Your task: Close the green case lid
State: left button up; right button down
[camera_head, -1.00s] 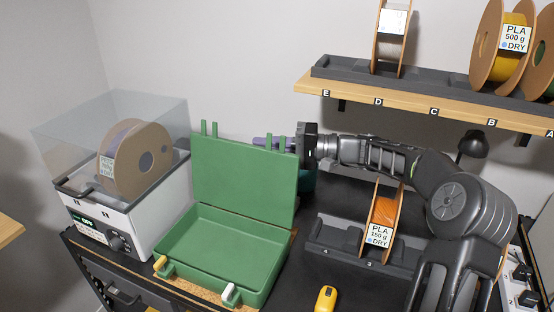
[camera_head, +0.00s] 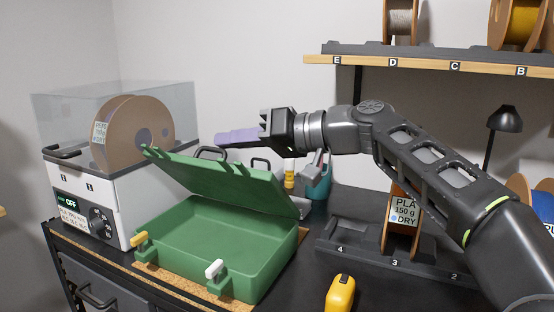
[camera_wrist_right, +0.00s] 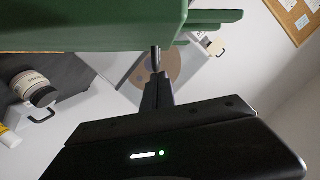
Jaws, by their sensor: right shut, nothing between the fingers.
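The green case (camera_head: 210,240) stands on the bench with its empty-looking tray facing me. Its green lid (camera_head: 222,185) is hinged at the back and tilted partway down over the tray, its front edge still well above the rim. My right gripper (camera_head: 222,138) is shut and empty behind and above the lid, fingers pointing left. In the right wrist view the green lid (camera_wrist_right: 95,22) fills the top, close to the fingers (camera_wrist_right: 155,85); I cannot tell if they touch. My left gripper is not in view.
A white dryer box (camera_head: 120,195) with a spool (camera_head: 130,130) under its clear cover stands left of the case. A spool rack (camera_head: 345,243) is at the right, and a yellow tool (camera_head: 340,293) lies in front. A shelf (camera_head: 430,62) hangs above.

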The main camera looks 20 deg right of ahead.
aim_at(219, 173)
jog(key=s+a+f+n+b, duration=0.1)
jog(key=a+f+b, duration=0.1)
jog(key=b, duration=0.1)
jog(key=s+a+f+n+h+b, duration=0.1)
jog(key=s+a+f+n+b, duration=0.1)
jog(key=b, duration=0.2)
jog(key=shift+s+f+t, duration=0.25)
jog(key=shift+t, duration=0.05)
pick_arm(q)
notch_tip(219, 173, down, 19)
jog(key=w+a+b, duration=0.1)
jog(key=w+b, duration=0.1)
jog(key=b, duration=0.8)
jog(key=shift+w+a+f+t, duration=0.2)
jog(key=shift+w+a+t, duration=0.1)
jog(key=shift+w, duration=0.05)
pick_arm(e)
jog(key=s+a+f+n+t+h, duration=0.1)
jog(key=s+a+f+n, duration=0.2)
jog(key=f, duration=0.3)
jog(key=shift+a+f+n, duration=0.25)
jog(key=shift+f+n, duration=0.15)
jog(key=shift+n, duration=0.5)
jog(key=shift+s, duration=0.1)
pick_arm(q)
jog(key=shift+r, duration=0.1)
